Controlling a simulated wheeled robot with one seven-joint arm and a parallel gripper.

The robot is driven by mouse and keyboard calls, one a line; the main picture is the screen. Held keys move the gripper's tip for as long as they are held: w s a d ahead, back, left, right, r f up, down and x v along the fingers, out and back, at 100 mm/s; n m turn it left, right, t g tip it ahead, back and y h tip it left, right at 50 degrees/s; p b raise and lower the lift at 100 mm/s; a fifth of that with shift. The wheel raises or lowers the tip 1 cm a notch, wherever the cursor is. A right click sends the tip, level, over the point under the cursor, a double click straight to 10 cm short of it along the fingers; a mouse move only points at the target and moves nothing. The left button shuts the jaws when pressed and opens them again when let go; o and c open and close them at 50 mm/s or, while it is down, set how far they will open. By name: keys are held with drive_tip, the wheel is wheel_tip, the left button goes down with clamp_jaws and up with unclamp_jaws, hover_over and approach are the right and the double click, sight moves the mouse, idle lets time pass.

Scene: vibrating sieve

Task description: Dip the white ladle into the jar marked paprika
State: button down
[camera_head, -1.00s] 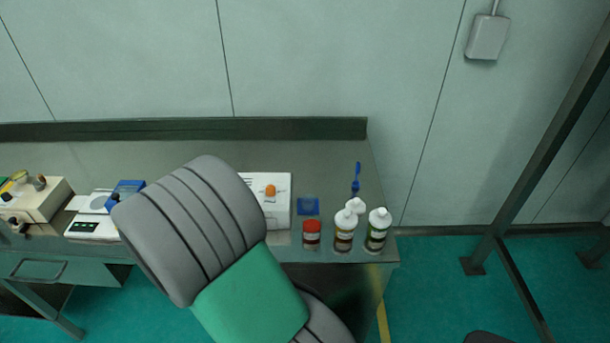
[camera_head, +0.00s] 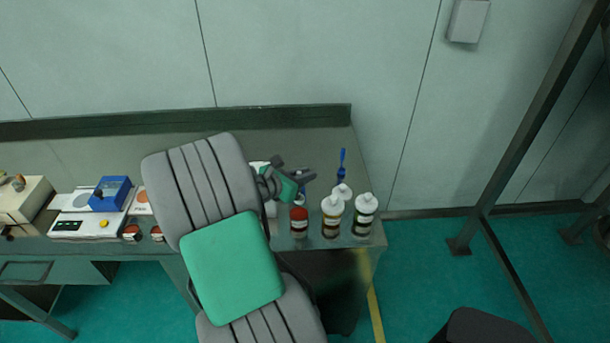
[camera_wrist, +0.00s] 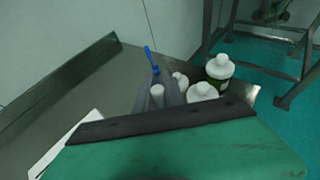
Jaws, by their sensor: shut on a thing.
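My gripper (camera_head: 300,180) reaches over the right part of the bench, just behind a red-topped jar with a pale label (camera_head: 299,221). My gripper is shut on a small white piece (camera_wrist: 157,91), which shows at its grey fingertips in the wrist view; I take it for the white ladle, though its shape is mostly hidden. In the head view a bit of white shows below the fingers, close to the red jar. No label is readable, so I cannot tell which jar is marked paprika.
White-capped bottles (camera_head: 332,220) (camera_head: 364,217) stand to the right of the red jar, near the bench's corner. A blue upright tool (camera_head: 342,162) stands behind them. A balance (camera_head: 88,225), a blue box (camera_head: 110,193) and two small jars (camera_head: 132,232) (camera_head: 157,233) are at left.

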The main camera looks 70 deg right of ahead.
wheel_tip(320, 180, down, 5)
drive_tip(key=b, duration=0.2)
drive_tip(key=shift+f+b, duration=0.2)
drive_tip(key=shift+b, duration=0.15)
idle(0.7)
wheel_tip(320, 180, up, 8)
drive_tip(key=p, duration=0.7)
drive_tip(key=shift+f, duration=0.2)
